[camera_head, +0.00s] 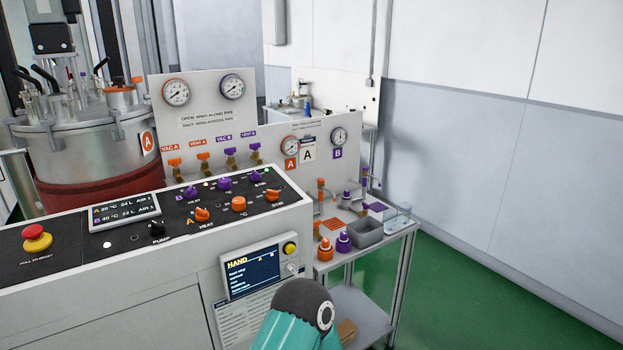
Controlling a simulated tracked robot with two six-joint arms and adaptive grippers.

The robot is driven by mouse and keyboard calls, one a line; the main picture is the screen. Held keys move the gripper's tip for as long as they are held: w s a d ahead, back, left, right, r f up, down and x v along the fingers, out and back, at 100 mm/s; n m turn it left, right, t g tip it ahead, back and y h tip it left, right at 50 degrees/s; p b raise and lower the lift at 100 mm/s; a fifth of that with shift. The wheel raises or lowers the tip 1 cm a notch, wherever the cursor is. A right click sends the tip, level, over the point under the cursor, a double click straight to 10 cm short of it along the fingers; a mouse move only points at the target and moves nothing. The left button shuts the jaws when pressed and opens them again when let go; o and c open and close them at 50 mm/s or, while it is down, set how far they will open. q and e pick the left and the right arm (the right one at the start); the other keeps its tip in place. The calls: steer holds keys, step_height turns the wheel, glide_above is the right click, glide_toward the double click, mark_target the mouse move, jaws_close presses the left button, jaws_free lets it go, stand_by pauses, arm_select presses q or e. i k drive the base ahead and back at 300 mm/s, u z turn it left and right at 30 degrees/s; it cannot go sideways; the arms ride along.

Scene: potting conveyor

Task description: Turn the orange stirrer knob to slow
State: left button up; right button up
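The orange stirrer knob (272,195) is at the right end of the front row on the black top of the control console (105,265). The word STIR is printed just below it. It is turned at an angle, but the frame is too small to read its setting. No hand or tool touches it. A teal arm link of mine with a dark grey joint shows at the bottom centre, below and in front of the console's screen. Neither gripper is in view.
Other orange knobs (239,204) and purple knobs (254,176) sit close by. A red emergency button (37,238) is at the left. The HAND screen (252,272) is on the console front. Green floor is clear beyond.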

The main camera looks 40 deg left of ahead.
mark_target(271, 196)
steer(key=z, duration=0.2)
steer(key=i, duration=0.4)
steer(key=z, duration=3.1)
steer(key=k, duration=0.55)
steer(key=u, duration=5.65)
